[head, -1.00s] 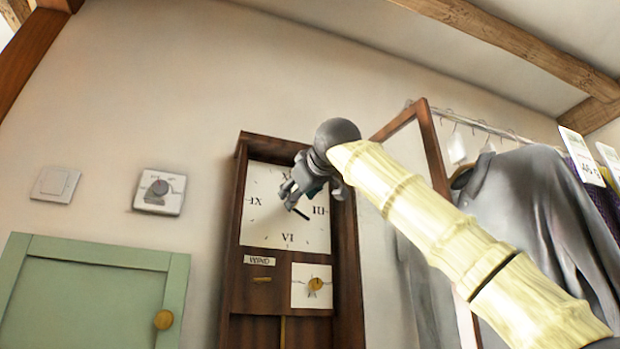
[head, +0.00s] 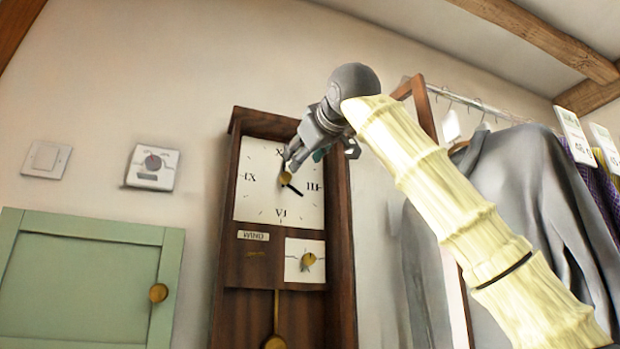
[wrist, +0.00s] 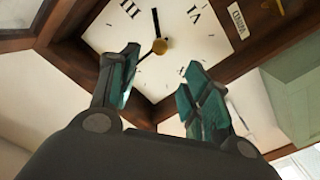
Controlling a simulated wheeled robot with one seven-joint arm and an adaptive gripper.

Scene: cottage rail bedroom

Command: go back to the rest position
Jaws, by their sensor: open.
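My gripper (head: 318,155) is raised in front of the clock face (head: 262,205) of a tall dark wooden clock (head: 233,268). In the wrist view, my gripper (wrist: 160,95) has its two teal-padded fingers spread apart, with nothing between them. The clock face (wrist: 185,22) lies beyond the fingertips there. The brass centre and dark hands of the clock show beside the left finger. In the head view my gripper covers the upper right part of the dial. I cannot tell the exact gap between fingertips and dial.
A clothes rail (head: 480,104) with a grey shirt (head: 530,200) stands at the right, close to my arm. A green cabinet door (head: 80,290), a light switch (head: 46,159) and a thermostat (head: 152,167) are at the left. The wall above the clock is clear.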

